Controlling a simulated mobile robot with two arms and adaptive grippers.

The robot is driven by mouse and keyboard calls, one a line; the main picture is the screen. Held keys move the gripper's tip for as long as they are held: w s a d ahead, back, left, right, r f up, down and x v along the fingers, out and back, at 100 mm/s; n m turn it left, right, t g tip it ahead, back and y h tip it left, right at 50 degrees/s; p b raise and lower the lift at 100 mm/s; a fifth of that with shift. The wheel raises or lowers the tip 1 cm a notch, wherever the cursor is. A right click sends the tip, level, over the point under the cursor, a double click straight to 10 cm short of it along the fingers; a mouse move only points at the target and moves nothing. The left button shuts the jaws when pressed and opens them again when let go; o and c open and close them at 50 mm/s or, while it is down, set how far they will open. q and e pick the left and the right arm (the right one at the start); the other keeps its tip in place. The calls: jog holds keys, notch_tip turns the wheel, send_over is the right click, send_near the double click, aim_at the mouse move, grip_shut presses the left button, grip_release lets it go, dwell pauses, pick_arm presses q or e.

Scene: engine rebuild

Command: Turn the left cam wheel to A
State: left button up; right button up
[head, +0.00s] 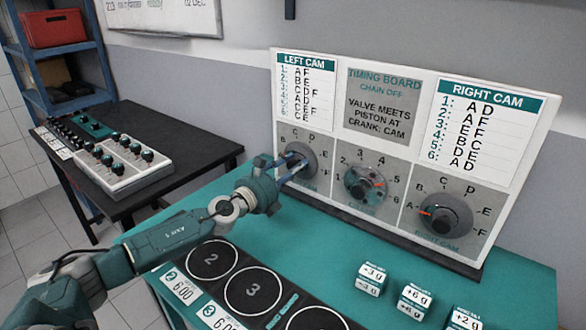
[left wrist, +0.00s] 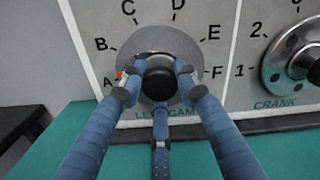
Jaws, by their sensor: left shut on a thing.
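The left cam wheel (head: 311,158) is a grey disc with a dark hub at the left of the timing board (head: 385,165). It also shows in the left wrist view (left wrist: 165,42), ringed by letters A to F. A red mark at its left edge lies between A and B, partly hidden by a finger. My left gripper (head: 290,168) is shut on the wheel; in the left wrist view (left wrist: 158,82) its blue fingers sit at both sides and below the hub. The letter A (left wrist: 110,108) is at the lower left. My right gripper is not in view.
The crank wheel (head: 364,184) and the right cam wheel (head: 446,214) are to the right on the board. Several small white-topped weight blocks (head: 413,299) stand on the teal table (head: 325,235). A dark table (head: 165,140) bears a control box at left.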

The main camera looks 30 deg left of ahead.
pick_arm(q)
jog(key=shift+d+f+n, duration=0.2)
jog(key=shift+f+n, duration=0.2)
jog(key=shift+n, duration=0.8)
jog(key=o, duration=1.1)
jog(key=shift+o, duration=0.2)
jog(key=shift+r, duration=0.1)
jog(key=shift+s+r, duration=0.1)
jog(key=s+a, duration=0.1)
jog(key=s, duration=1)
jog(key=shift+s, duration=0.4)
